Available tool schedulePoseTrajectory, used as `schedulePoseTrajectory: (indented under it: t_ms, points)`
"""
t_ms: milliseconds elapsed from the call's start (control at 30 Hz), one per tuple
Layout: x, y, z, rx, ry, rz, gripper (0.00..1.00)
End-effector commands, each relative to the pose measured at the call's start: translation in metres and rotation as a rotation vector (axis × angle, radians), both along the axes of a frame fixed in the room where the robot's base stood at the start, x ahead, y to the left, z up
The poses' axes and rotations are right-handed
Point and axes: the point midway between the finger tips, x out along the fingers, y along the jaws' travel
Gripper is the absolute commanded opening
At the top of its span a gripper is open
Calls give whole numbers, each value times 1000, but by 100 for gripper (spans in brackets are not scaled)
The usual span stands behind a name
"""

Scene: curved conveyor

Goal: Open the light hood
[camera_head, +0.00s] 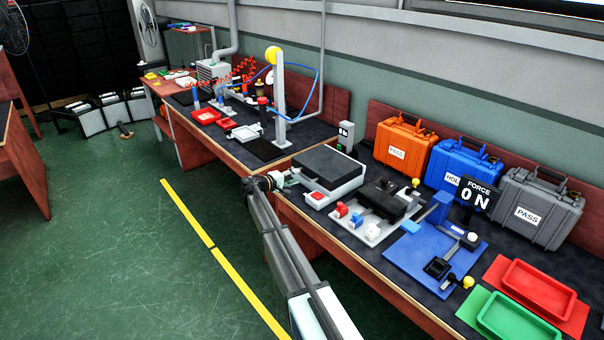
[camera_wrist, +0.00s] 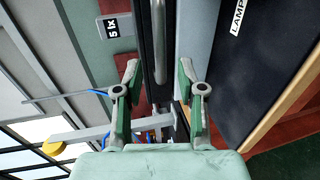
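The light hood (camera_head: 328,165) is a flat black lid that looks lowered on a pale grey box on the bench in the head view. In the wrist view the box side (camera_wrist: 194,38) is seen close up and turned sideways, beside a dark edge and a silver bar (camera_wrist: 159,42), possibly the handle. My gripper (camera_head: 284,179) is at the box's left end in the head view. In the wrist view my gripper (camera_wrist: 162,85) has its fingers apart, with the bar appearing between them. I cannot tell whether the fingers touch it.
A small grey meter (camera_head: 346,134) stands behind the box; its display (camera_wrist: 115,27) shows in the wrist view. A white post (camera_head: 280,100) stands to the left. Orange (camera_head: 403,148) and blue (camera_head: 458,165) cases stand behind.

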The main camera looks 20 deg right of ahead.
Motion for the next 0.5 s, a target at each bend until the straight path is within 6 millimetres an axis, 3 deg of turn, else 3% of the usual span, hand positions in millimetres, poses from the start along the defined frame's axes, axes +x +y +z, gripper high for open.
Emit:
schedulePoseTrajectory:
  t_ms: [200,500]
  points:
    - [11,-31,-6,1,1,-2,39]
    - [15,-43,-10,1,0,0,39]
